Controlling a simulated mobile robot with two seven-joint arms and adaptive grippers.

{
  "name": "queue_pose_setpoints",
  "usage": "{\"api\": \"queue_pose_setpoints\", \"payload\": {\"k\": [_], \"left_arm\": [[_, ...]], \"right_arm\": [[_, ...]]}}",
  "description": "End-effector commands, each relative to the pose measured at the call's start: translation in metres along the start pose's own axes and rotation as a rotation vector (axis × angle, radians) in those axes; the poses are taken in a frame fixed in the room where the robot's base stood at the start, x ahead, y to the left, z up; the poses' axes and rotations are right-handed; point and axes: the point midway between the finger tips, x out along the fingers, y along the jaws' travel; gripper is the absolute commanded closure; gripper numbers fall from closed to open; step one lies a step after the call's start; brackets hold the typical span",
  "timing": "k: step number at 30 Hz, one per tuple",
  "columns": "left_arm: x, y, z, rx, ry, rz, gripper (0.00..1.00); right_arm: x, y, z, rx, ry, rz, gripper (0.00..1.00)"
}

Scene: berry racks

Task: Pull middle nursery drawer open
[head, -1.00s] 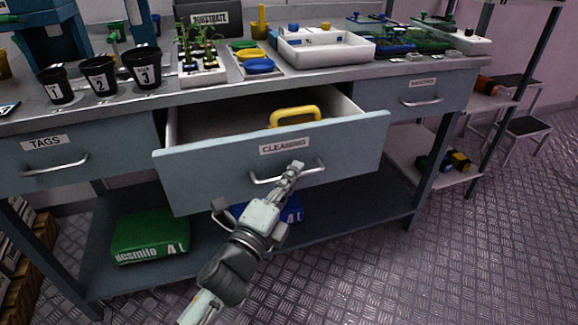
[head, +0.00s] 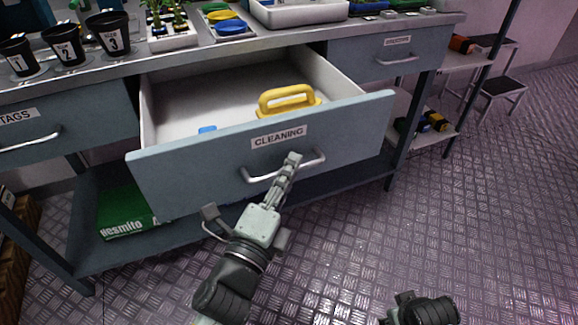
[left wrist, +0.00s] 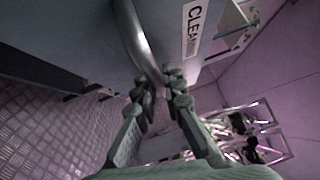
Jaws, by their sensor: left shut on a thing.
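The middle drawer (head: 200,175), labelled CLEANING, stands well out from the bench, and its white inside shows. A yellow-handled tool (head: 285,100) and a small blue thing (head: 207,129) are in it. The drawer's metal bar handle (head: 313,163) also shows in the left wrist view (left wrist: 138,40). My left gripper (head: 291,164) is shut on this handle near its middle; its fingers (left wrist: 163,88) meet the bar in the left wrist view. A dark part of my right arm shows at the bottom of the head view, but its gripper fingers are not seen.
The TAGS drawer (head: 60,125) at left and another labelled drawer (head: 385,60) at right are closed. Black numbered pots (head: 107,32) stand on the bench top. The metal floor (head: 480,220) at front right is clear.

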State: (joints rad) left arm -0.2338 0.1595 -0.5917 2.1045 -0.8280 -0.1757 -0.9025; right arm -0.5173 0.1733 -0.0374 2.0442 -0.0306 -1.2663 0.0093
Motion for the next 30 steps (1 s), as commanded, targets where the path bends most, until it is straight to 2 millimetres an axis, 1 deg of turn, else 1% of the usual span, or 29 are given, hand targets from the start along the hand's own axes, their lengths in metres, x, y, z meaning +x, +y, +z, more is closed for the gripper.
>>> {"api": "queue_pose_setpoints", "payload": {"k": [2,3,8,16,20,23,30], "left_arm": [[0.000,0.000,0.001,0.001,-0.001,0.001,1.00],[0.000,0.000,0.001,0.001,-0.001,0.001,0.89],[0.000,0.000,0.001,0.001,-0.001,0.001,0.69],[0.000,0.000,0.000,0.000,0.000,0.000,0.69],[-0.008,0.001,0.000,-0.001,-0.001,0.003,0.69],[-0.022,0.002,0.000,-0.001,-0.001,0.004,0.69],[-0.072,0.002,0.000,-0.003,-0.003,0.007,0.69]], "right_arm": [[0.000,0.000,0.001,-0.001,-0.001,0.000,0.60],[0.000,0.000,0.001,-0.001,-0.001,0.001,0.60],[0.000,0.002,0.000,-0.003,0.001,0.003,0.60],[-0.001,0.003,-0.009,-0.008,0.015,0.005,0.60],[-0.001,0.002,-0.008,-0.006,0.014,0.003,0.60],[0.000,0.001,-0.007,-0.005,0.012,0.003,0.60],[0.000,0.001,-0.006,-0.004,0.010,0.003,0.60]]}}
